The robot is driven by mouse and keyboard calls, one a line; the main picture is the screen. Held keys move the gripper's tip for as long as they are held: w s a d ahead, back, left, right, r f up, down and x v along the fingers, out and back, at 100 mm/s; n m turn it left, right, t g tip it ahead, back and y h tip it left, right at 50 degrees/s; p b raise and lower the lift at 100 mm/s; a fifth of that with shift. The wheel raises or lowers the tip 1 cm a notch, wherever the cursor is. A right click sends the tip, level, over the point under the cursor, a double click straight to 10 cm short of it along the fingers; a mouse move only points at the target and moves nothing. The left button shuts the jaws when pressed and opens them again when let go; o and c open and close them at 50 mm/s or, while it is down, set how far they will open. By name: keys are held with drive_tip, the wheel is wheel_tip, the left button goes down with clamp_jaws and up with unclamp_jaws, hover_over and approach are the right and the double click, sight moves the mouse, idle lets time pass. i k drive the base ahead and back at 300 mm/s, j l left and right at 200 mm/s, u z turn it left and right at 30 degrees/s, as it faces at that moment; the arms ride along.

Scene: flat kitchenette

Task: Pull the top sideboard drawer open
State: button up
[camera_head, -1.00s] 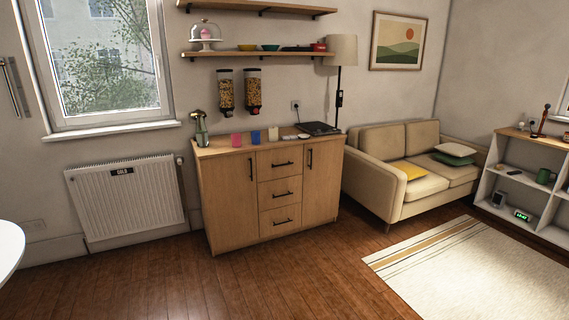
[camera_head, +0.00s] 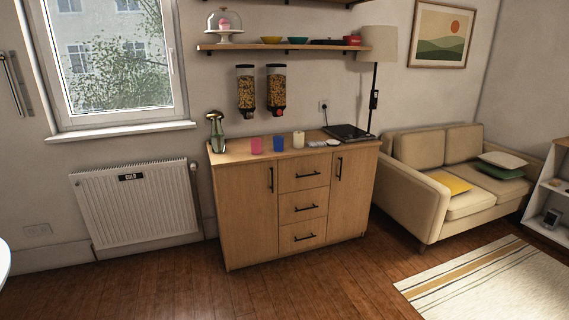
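The wooden sideboard (camera_head: 247,235) stands against the back wall in the middle of the view. Its top drawer (camera_head: 296,179) is the uppermost of three stacked drawers between two doors. The drawer front looks flush with the cabinet, so it appears shut. A dark horizontal bar handle (camera_head: 307,174) is on it. The middle drawer (camera_head: 291,213) and bottom drawer (camera_head: 292,242) also look shut. My gripper is not in view.
A radiator (camera_head: 137,206) is to the left and a sofa (camera_head: 432,195) to the right. The wooden floor (camera_head: 283,292) in front is clear.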

sight(295, 173)
drive_tip(key=i, duration=2)
drive_tip(key=i+u, duration=0.15)
drive_tip(key=i, duration=0.35)
drive_tip(key=i+l+u, duration=0.1)
drive_tip(key=i, duration=0.4)
drive_tip(key=i+l+u, duration=0.15)
drive_tip(key=i, duration=0.4)
drive_tip(key=u, duration=0.15)
drive_tip(key=i+l, duration=0.05)
